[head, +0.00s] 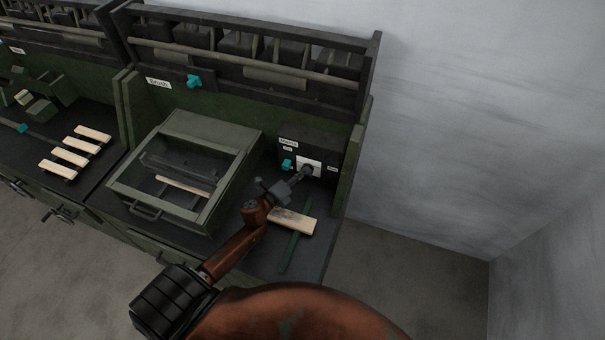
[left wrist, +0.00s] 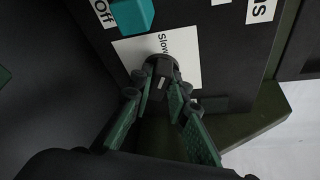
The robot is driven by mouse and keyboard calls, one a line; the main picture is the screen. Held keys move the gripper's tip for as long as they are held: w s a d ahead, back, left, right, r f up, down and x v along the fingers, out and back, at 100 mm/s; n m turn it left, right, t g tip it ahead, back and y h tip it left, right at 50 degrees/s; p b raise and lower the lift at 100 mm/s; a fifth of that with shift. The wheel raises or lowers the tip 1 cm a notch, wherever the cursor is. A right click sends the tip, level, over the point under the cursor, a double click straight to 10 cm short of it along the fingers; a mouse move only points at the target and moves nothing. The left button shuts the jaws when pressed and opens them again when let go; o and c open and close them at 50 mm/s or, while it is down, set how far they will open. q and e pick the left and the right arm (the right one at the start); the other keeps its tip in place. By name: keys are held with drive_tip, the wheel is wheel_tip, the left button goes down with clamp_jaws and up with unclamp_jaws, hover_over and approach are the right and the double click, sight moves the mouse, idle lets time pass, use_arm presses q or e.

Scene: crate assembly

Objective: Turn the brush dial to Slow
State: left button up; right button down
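The brush dial is a dark round knob (left wrist: 160,66) on a white plate (left wrist: 131,48) on the front of a dark control box (head: 322,146) at the back right of the bench. The word Slow is printed on the plate beside the knob. My left gripper (head: 302,173) reaches the dial. In the left wrist view its two green fingers (left wrist: 161,84) stand on either side of the knob's grip and close on it. The fingers partly hide the knob, so I cannot tell exactly where it points. My right gripper is not in view.
A teal switch (head: 287,164) sits by an Off label, close beside the dial. A wooden slat (head: 297,222) and a green strip (head: 290,251) lie below my left gripper. A green-framed machine (head: 222,206) stands to the left. A grey wall (head: 450,110) is at right.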

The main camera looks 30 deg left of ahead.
use_arm(q)
drive_tip(key=o, duration=0.4)
drive_tip(key=v, duration=1.2)
drive_tip(key=shift+r, duration=0.1)
